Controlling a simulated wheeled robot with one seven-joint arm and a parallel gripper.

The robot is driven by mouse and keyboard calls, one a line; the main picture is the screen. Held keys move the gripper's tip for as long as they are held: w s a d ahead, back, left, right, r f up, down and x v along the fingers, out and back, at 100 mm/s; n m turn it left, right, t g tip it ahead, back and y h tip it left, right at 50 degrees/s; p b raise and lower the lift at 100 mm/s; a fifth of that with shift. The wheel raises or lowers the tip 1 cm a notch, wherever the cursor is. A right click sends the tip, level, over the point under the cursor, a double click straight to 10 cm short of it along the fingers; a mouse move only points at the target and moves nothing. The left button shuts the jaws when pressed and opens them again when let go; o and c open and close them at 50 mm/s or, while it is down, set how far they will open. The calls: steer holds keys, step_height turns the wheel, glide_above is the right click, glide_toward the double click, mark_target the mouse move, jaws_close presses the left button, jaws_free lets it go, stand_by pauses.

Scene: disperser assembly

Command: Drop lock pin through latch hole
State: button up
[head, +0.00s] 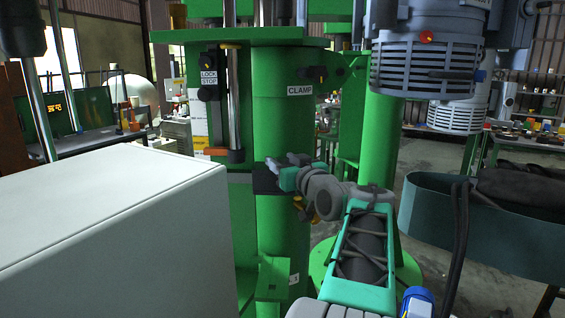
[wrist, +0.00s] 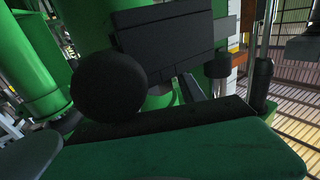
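My gripper (head: 280,172) reaches the front of the green column (head: 285,130), below the CLAMP label, close to a dark bracket (head: 264,182). It is seen from behind and small, so its finger gap does not show. A black round knob (wrist: 108,87) is close up in the wrist view, in front of a dark block (wrist: 170,45). I cannot tell whether the knob belongs to the lock pin or whether the fingers touch it. A green bracket with a small dark hole (head: 272,287) stands low on the column. I cannot make out the latch hole for certain.
A white box (head: 110,220) fills the left foreground. A vertical rod with an orange piece (head: 222,151) stands left of the column. A grey motor (head: 425,68) hangs at upper right. A teal tray-like structure (head: 500,230) stands at right.

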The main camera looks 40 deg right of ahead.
steer(key=shift+o, duration=0.8)
steer(key=shift+f, duration=0.15)
steer(key=shift+s, duration=0.35)
steer(key=b+v, duration=0.1)
steer(key=v, duration=0.6)
steer(key=shift+a, duration=0.1)
steer(key=shift+s, duration=0.1)
